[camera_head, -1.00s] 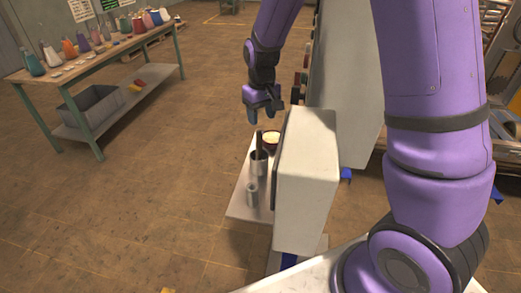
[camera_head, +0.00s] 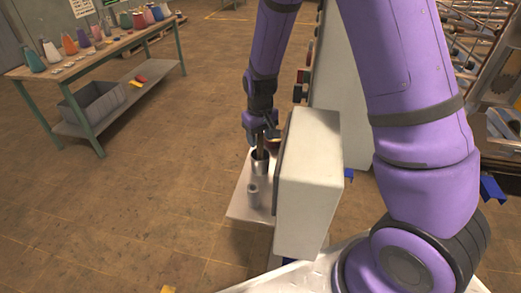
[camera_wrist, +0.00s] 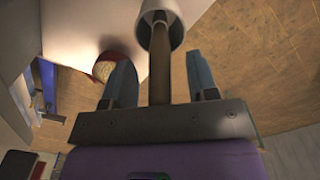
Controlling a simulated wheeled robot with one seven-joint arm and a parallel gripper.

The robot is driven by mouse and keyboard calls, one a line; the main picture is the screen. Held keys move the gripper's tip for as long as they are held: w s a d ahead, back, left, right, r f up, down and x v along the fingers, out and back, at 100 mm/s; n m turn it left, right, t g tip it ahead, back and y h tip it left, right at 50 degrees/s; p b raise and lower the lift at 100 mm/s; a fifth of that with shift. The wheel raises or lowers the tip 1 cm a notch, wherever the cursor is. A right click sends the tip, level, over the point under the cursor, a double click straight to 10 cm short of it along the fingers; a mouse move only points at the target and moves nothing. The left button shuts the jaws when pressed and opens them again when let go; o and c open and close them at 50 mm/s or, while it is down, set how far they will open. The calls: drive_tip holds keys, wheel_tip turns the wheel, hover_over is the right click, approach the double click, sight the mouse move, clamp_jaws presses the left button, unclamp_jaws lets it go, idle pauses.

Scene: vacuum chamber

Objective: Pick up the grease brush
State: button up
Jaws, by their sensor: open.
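The grease brush shows as a dark brown handle (camera_wrist: 160,70) standing up out of a grey metal cup (camera_head: 260,166). The cup also shows in the wrist view (camera_wrist: 172,38). The brush's lower end is hidden inside the cup. My gripper (camera_head: 260,138) is above the cup, pointing down. In the wrist view my gripper (camera_wrist: 159,68) is open, with one finger on each side of the handle and a gap to both. Neither finger appears to touch the handle.
The cup stands on a small light shelf (camera_head: 239,207) beside a large pale box (camera_head: 310,170). A smaller metal cylinder (camera_head: 253,195) stands in front of the cup. A red-rimmed round container (camera_wrist: 106,68) is close to one finger. A workbench with flasks (camera_head: 100,50) is far left.

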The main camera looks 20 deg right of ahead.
clamp_jaws()
